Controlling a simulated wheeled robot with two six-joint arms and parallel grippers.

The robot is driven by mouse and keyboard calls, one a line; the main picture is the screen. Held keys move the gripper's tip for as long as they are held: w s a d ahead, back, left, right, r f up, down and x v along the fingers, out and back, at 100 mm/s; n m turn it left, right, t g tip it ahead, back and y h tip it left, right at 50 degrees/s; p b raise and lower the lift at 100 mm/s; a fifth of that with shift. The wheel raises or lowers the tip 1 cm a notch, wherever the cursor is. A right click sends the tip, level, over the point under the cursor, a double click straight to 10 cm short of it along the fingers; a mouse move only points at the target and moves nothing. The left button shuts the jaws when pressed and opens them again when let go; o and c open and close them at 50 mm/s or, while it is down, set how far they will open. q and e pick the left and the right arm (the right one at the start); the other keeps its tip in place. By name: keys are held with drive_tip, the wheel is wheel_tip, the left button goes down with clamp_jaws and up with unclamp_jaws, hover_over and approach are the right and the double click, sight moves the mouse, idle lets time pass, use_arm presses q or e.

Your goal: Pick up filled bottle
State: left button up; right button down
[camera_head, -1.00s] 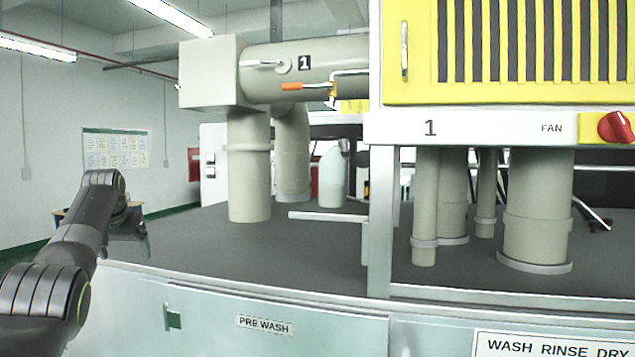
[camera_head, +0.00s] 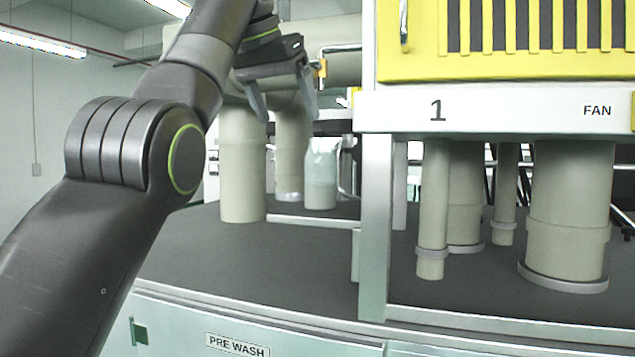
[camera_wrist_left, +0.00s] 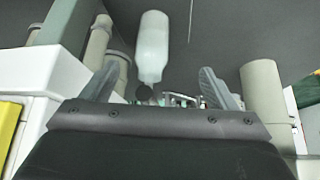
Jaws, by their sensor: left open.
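A pale, translucent bottle (camera_head: 321,178), more opaque in its lower part, stands upright on the dark worktop behind the metal frame. In the left wrist view the same bottle (camera_wrist_left: 152,45) shows with a dark cap, between and beyond the fingers. My left gripper (camera_head: 287,117) is open and empty, up in front of the large pipes. It is above and a little left of the bottle in the head view, and apart from it. In the left wrist view my left gripper (camera_wrist_left: 158,70) has its fingers spread wide. My right gripper is not in view.
A thick beige pipe (camera_head: 242,175) stands left of the bottle, with another pipe (camera_head: 289,160) beside it. A metal post (camera_head: 376,220) and the yellow-fronted machine (camera_head: 420,45) stand to the right. The dark worktop (camera_head: 290,255) in front is clear.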

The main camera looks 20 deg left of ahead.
sight(317, 169)
use_arm(q)
drive_tip(key=x, duration=0.6)
drive_tip(key=d+x, duration=0.1)
drive_tip(key=x, duration=0.2)
drive_tip(key=shift+w+d+b, duration=0.1)
drive_tip(key=shift+w+b, duration=0.3)
drive_tip(key=shift+w, duration=0.15)
drive_tip(key=shift+s, duration=0.1)
drive_tip(key=shift+f, duration=0.15)
drive_tip(key=p+x, duration=0.1)
drive_tip(key=x, duration=0.1)
drive_tip(key=p+x, duration=0.1)
drive_tip(key=x, duration=0.1)
drive_tip(key=shift+w+d+r, duration=0.25)
drive_tip(key=shift+w+f+p, duration=0.1)
drive_tip(key=shift+f+p, duration=0.1)
drive_tip(key=shift+p, duration=0.15)
drive_tip(key=shift+s+a+f, duration=0.1)
drive_tip(key=shift+s+a, duration=0.05)
drive_tip(key=shift+s, duration=0.1)
drive_tip(key=shift+w, duration=0.15)
drive_tip(key=c, duration=1.2)
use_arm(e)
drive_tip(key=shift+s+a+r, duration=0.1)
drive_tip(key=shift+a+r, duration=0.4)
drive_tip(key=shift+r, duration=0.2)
